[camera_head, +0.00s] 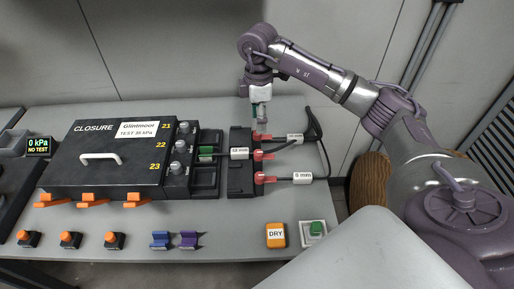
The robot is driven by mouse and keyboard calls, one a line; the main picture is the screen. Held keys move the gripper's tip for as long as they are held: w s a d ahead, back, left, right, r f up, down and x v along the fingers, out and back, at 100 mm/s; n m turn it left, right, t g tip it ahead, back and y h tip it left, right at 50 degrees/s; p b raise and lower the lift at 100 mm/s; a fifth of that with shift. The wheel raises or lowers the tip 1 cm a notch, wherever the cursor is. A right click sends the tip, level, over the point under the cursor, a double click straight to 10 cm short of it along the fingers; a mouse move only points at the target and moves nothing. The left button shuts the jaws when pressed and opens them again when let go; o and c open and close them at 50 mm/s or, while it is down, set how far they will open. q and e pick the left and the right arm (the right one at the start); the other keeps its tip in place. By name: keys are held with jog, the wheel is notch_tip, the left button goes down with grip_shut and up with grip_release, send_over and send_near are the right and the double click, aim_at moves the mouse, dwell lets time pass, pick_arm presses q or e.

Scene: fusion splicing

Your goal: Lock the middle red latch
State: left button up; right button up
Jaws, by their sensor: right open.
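Three red latches sit in a column on the dark block (240,178) right of the closure box. The middle red latch (258,155) is beside the end of a cable labelled 12 mm (239,153). The far red latch (262,137) and the near red latch (262,178) are above and below it in the picture. My right gripper (262,122) points down just above the far latch, apart from the middle one. It is open, though its fingers are small here. Whether each latch is locked is too small to tell. My left gripper is not in view.
The black closure box (105,180) with a white handle (101,158) fills the table's left. Several orange clips line its front. Orange plugs, blue and purple holders (189,240), an orange DRY block (276,235) and a green button (316,228) stand along the front edge. Black cables loop at the right.

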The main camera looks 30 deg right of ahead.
aim_at(258, 152)
jog(key=f+p, duration=0.1)
jog(key=f, duration=0.4)
jog(key=f+p, duration=0.1)
jog(key=f, duration=0.5)
jog(key=shift+s+a+f, duration=0.1)
jog(key=shift+s+a, duration=0.05)
jog(key=shift+s, duration=0.05)
jog(key=shift+f, duration=0.8)
jog(key=shift+c, duration=0.3)
grip_shut()
